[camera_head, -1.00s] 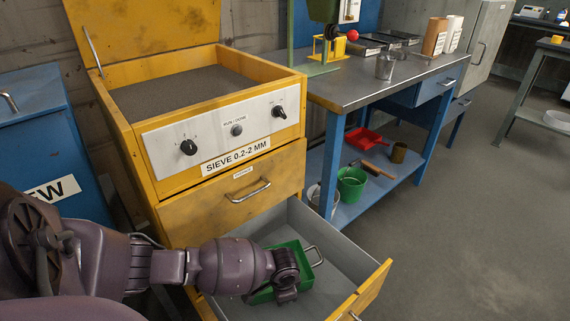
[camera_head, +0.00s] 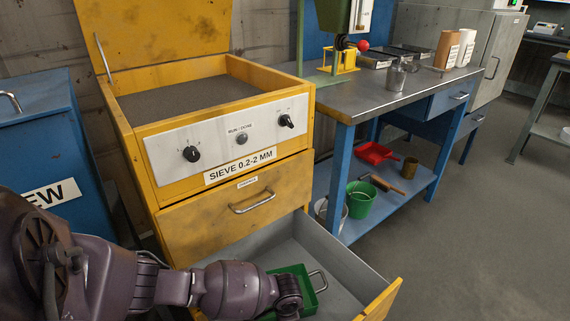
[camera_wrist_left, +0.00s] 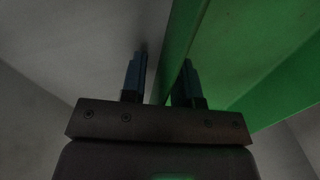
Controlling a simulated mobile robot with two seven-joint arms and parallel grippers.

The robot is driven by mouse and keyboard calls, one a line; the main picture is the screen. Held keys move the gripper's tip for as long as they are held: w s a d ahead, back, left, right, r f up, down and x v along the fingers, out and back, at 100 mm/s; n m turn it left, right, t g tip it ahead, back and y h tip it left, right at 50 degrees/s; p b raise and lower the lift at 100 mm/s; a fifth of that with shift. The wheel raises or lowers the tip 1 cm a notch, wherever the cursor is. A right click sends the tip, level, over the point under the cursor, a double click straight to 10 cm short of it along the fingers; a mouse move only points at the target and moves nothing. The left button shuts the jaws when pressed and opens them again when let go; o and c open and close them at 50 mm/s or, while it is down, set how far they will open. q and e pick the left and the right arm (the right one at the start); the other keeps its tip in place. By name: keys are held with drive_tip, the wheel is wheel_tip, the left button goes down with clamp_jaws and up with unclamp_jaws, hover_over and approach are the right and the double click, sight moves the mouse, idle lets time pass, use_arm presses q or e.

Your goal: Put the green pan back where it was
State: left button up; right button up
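My left gripper (camera_wrist_left: 160,78) is down at the pan's wall (camera_wrist_left: 184,45) in the left wrist view. Its fingers stand apart, one on each side of the green wall, with a visible gap on the left side. Contact on the right side cannot be told. My right gripper is not in view.
The yellow cabinet (camera_head: 207,221) has an upper closed drawer and a raised lid above a dark sieve bed (camera_head: 200,95). A blue workbench (camera_head: 347,122) stands right, its lower shelf holding a green bucket (camera_head: 360,201) and red dustpan (camera_head: 376,153). Floor at right is clear.

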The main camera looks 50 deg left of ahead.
use_arm(q)
drive_tip(key=shift+r, duration=0.25)
wheel_tip(320, 180, up, 12)
drive_tip(key=p, duration=0.5)
drive_tip(key=shift+s+d, duration=0.2)
drive_tip(key=shift+d, duration=0.15)
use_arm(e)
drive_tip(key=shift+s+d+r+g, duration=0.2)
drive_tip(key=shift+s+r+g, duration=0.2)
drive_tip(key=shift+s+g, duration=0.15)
use_arm(q)
drive_tip(key=shift+f, duration=0.15)
